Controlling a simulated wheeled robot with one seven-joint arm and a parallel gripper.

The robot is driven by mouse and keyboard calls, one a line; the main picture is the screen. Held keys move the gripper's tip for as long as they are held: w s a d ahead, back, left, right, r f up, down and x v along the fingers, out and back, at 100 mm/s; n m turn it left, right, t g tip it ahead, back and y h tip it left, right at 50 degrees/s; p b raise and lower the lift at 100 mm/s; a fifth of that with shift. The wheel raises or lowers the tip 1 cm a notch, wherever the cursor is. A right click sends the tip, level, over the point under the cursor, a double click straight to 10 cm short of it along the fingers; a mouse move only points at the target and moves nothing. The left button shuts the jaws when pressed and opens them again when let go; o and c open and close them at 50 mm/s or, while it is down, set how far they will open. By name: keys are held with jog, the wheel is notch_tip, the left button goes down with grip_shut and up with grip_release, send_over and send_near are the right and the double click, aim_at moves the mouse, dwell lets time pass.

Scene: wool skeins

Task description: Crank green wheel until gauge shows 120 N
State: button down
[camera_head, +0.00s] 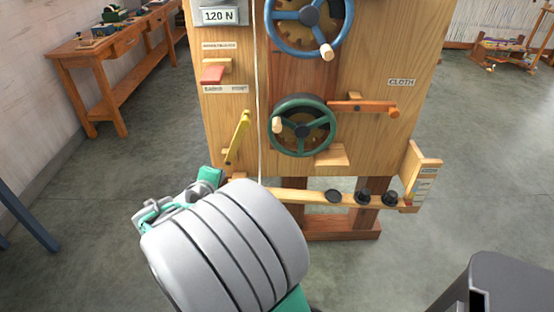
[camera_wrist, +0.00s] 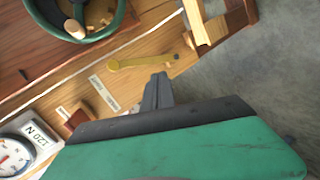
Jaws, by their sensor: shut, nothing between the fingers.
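The green wheel (camera_head: 331,125) is mounted low on the wooden panel, with its pale crank knob (camera_head: 277,125) at the wheel's left side. Part of the wheel also shows in the wrist view (camera_wrist: 62,33) at the top left. The gauge display (camera_head: 218,16) reads 120 N; in the wrist view the display (camera_wrist: 42,140) also reads 120 N, beside a round dial (camera_wrist: 12,158). My gripper (camera_wrist: 158,78) is shut and empty, near the yellow lever (camera_wrist: 143,62) and apart from the green wheel. In the head view my arm hides part of the panel's lower left.
A blue wheel (camera_head: 348,25) with a pale knob sits above the green one. A red block (camera_head: 214,74) and an orange lever (camera_head: 365,107) stick out from the panel. A beam (camera_head: 300,195) with black weights runs below.

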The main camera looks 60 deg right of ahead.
jog(key=s+d+f+n+t+h+b, duration=0.25)
jog(key=s+d+n+h+b, duration=0.55)
jog(key=n, duration=0.6)
jog(key=d+r+p, duration=0.5)
jog(key=d+p, duration=0.3)
jog(key=d, duration=0.2)
jog(key=shift+w+d+y, duration=0.3)
jog(key=shift+w+d, duration=0.05)
